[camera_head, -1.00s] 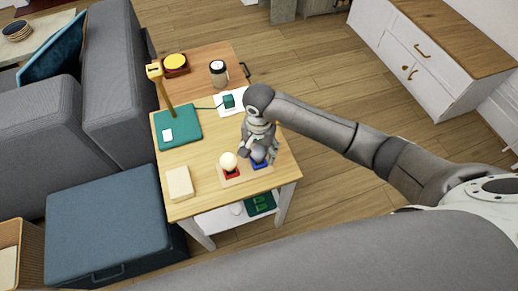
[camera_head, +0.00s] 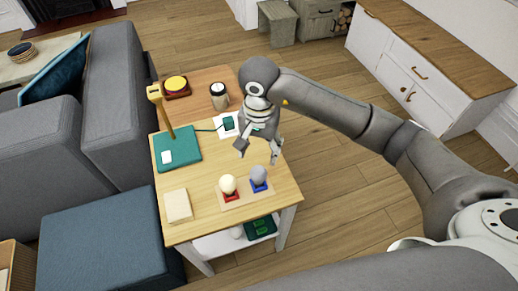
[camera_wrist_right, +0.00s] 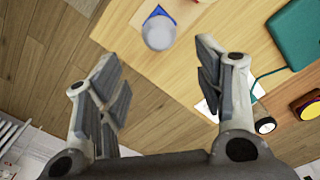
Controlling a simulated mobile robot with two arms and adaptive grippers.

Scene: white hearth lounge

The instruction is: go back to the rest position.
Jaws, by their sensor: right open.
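My right gripper (camera_head: 257,152) is open and empty above the small wooden table (camera_head: 205,222). It hangs just behind and above a grey bulb (camera_head: 258,174) on a blue square, apart from it. In the right wrist view my open fingers (camera_wrist_right: 158,72) have nothing between them, and the grey bulb (camera_wrist_right: 158,33) shows beyond the fingertips. A cream bulb (camera_head: 227,183) on a red square stands left of the grey one, on the same light wooden board (camera_head: 243,199). My left gripper is not in view.
A grey sofa (camera_head: 125,90) and blue ottoman (camera_head: 105,240) stand left. Open floor (camera_head: 335,175) lies right.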

